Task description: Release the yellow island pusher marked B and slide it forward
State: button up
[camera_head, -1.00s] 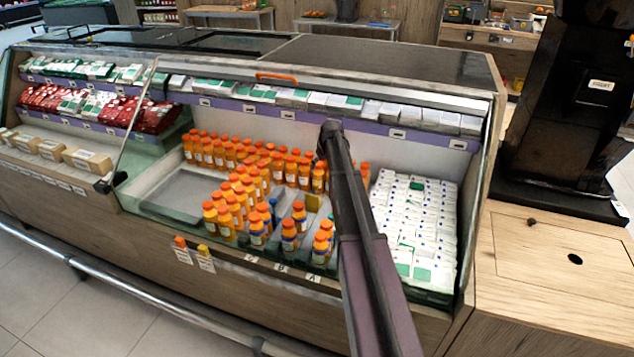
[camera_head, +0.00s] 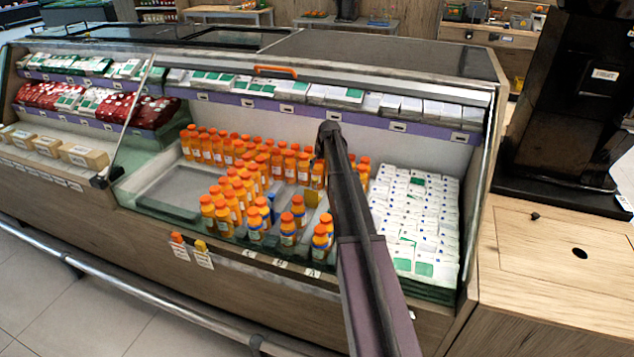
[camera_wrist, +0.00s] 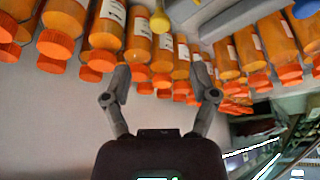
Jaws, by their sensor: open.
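In the wrist view my gripper (camera_wrist: 162,76) has its two fingers spread with a gap between them. The letter labels, with B (camera_head: 280,263) in the middle, sit on the case's front edge. My gripper is hidden behind my arm in the head view.
White cartons (camera_head: 425,225) fill the right side. An empty grey tray (camera_head: 165,195) lies at left. The front glass and wooden ledge border the case.

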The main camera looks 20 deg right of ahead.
aim_at(315, 178)
jog(key=shift+b+x, duration=4.3)
jog(key=shift+x, duration=0.7)
jog(key=shift+r, duration=0.1)
grip_shut()
jog(key=shift+s+a, duration=0.1)
